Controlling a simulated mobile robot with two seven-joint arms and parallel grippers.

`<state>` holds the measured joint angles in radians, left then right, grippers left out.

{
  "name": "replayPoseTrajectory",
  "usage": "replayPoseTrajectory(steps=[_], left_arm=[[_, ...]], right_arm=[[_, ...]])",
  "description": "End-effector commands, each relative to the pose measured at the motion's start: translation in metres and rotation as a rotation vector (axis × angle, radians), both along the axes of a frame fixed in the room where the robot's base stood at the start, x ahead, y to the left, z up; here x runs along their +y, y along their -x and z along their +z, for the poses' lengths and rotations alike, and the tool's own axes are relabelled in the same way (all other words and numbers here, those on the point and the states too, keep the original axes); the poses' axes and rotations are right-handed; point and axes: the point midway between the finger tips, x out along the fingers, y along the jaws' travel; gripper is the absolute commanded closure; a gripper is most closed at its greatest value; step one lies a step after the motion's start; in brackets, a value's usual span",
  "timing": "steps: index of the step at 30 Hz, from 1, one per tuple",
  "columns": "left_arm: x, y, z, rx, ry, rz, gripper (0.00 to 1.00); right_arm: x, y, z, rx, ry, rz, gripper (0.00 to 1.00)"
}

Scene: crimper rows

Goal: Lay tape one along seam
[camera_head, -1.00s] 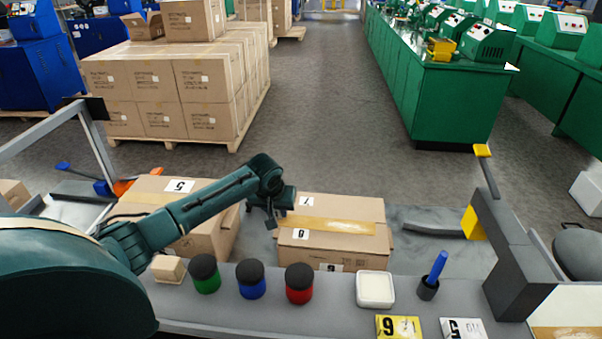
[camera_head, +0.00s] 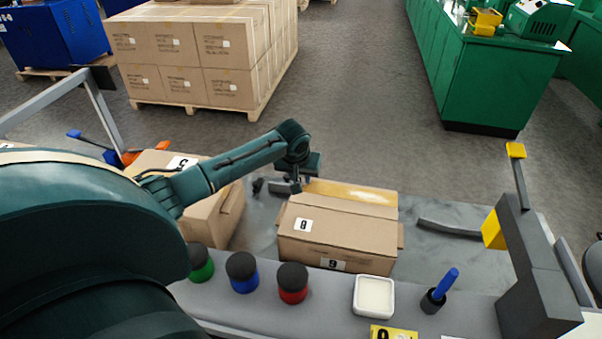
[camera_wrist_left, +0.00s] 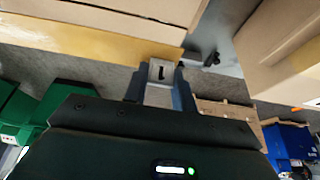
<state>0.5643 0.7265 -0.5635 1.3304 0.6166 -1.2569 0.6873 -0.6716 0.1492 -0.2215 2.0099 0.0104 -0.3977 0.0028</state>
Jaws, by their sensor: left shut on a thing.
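A cardboard box (camera_head: 335,243) with labels on its top and front lies at the middle of the bench in the head view. A yellow-brown tape strip (camera_head: 352,192) runs sideways across the far part of its top; I cannot tell whether it touches the box. My left gripper (camera_head: 292,186) is at the strip's left end, shut on it, by the box's far left corner. In the left wrist view, the strip (camera_wrist_left: 85,40) runs in from the left beside the box (camera_wrist_left: 120,8) to the fingertips (camera_wrist_left: 162,72). My right gripper is out of view.
Another box labelled 5 (camera_head: 208,205) stands left, partly behind my arm. Along the front are jars with green (camera_head: 200,268), blue (camera_head: 243,280) and red (camera_head: 292,288) bands, a white dish (camera_head: 374,296) and a blue-handled tool in a cup (camera_head: 438,290). A grey post (camera_head: 525,260) stands right.

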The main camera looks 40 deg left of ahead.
Motion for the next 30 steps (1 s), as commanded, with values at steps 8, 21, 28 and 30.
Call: replayPoseTrajectory(steps=[8, 21, 28, 30], left_arm=[[-0.001, 0.000, -0.017, -0.002, 0.000, 0.000, 0.95], [-0.001, 0.000, -0.047, -0.003, 0.000, 0.000, 0.95], [0.000, 0.000, -0.063, -0.002, 0.000, 0.001, 0.95], [-0.001, 0.000, -0.067, -0.002, 0.000, 0.001, 0.95]], right_arm=[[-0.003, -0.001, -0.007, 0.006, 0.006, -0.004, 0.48], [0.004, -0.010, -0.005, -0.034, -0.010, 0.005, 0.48], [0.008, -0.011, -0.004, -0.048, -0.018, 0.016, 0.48], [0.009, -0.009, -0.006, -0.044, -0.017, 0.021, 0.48]])
